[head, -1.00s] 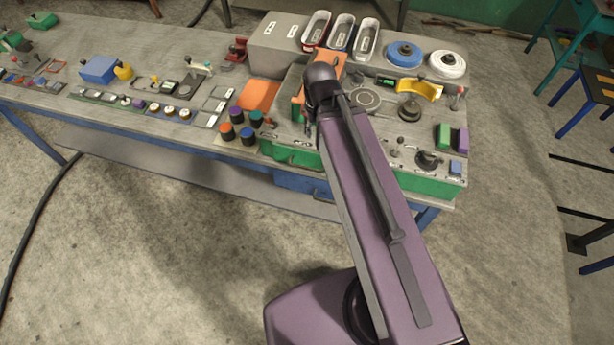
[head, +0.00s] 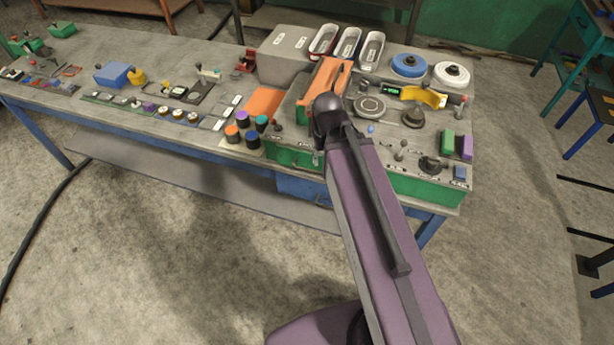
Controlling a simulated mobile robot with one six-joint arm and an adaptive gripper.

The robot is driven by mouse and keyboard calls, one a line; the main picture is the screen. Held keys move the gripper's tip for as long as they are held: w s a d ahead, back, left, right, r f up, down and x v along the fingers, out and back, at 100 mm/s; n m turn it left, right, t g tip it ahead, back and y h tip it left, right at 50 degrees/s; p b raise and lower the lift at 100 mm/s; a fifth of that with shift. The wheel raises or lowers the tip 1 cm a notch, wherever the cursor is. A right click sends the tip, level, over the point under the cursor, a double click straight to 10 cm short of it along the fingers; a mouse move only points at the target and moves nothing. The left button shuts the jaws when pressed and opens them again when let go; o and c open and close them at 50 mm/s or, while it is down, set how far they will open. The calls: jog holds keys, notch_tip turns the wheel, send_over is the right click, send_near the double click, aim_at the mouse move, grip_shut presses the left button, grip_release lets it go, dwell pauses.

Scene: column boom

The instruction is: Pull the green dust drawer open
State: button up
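A grey-topped machine (head: 388,147) with green sides stands on the right part of the workbench. Its green front shows left of my arm (head: 292,157) and right of it (head: 428,190). My purple arm crosses the middle of this front, and I cannot tell which part of the green is the drawer or whether it is open. My gripper is not clearly seen; the dark joint and upper link of my arm cover the area in front of the machine. A small grey piece hangs just left of the joint, too small to make out.
Several coloured knobs (head: 246,128) stand left of the machine. An orange block (head: 325,84), blue wheel (head: 409,66) and white wheel (head: 452,74) are on top or behind. The workbench (head: 165,135) runs left with many small parts. The floor in front is clear.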

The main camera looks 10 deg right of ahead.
notch_tip(320, 180, down, 9)
jog(key=b, duration=0.8)
jog(key=shift+s+r, duration=0.2)
jog(key=shift+s, duration=0.1)
jog(key=shift+a, duration=0.1)
